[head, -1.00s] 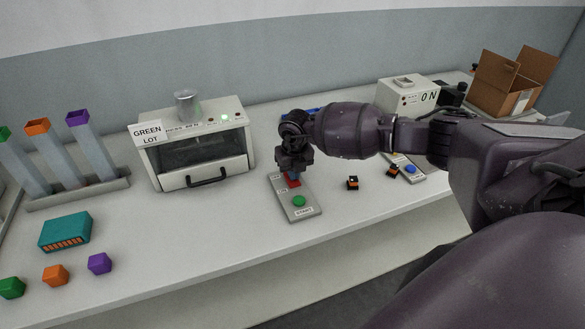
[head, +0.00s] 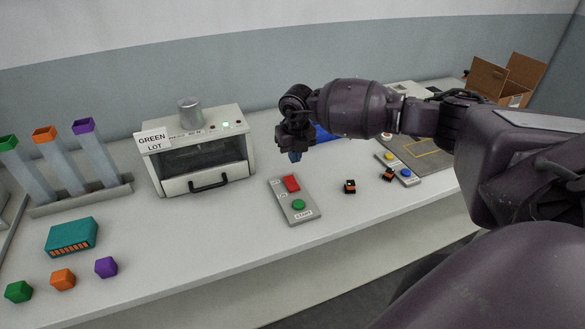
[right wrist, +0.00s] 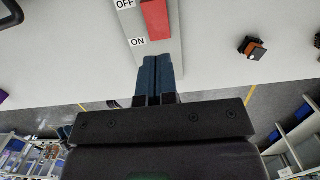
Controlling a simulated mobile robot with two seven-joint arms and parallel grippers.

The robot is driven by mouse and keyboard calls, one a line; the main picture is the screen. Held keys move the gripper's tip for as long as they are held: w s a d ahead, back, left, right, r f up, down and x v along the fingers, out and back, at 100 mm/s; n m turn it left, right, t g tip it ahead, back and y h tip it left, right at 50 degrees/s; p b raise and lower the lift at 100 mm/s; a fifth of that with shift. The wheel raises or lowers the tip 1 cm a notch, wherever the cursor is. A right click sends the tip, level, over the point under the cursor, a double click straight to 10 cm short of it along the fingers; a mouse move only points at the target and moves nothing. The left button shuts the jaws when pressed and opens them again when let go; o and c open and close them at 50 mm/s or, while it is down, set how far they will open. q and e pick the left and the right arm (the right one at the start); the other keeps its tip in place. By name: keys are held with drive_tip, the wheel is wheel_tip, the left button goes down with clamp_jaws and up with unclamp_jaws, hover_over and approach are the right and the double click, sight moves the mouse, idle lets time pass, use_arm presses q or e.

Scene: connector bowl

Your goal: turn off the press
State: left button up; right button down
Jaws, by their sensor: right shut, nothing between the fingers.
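The press (head: 206,186) is a pale box with a dark window, a black handle and a lit green lamp (head: 225,125) on top. Its control plate (head: 279,191) lies on the table to its right, with a red rocker switch (head: 291,184) and a green START button (head: 298,204). In the right wrist view the red switch (right wrist: 156,18) shows beside OFF and ON labels; I cannot tell which way it is tipped. My right gripper (head: 295,156) is shut and empty, above and just behind the plate, apart from the switch. My left gripper is out of view.
Two small black-and-orange connectors (head: 349,187) (head: 388,175) lie right of the plate. A button panel (head: 397,169) and an open cardboard box (head: 507,82) are farther right. A teal block (head: 71,235) and coloured pieces lie at left. The table before the press is clear.

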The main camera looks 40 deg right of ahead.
drive_tip(key=r, duration=0.5)
drive_tip(key=shift+s+a, duration=0.15)
drive_tip(key=shift+s, duration=0.1)
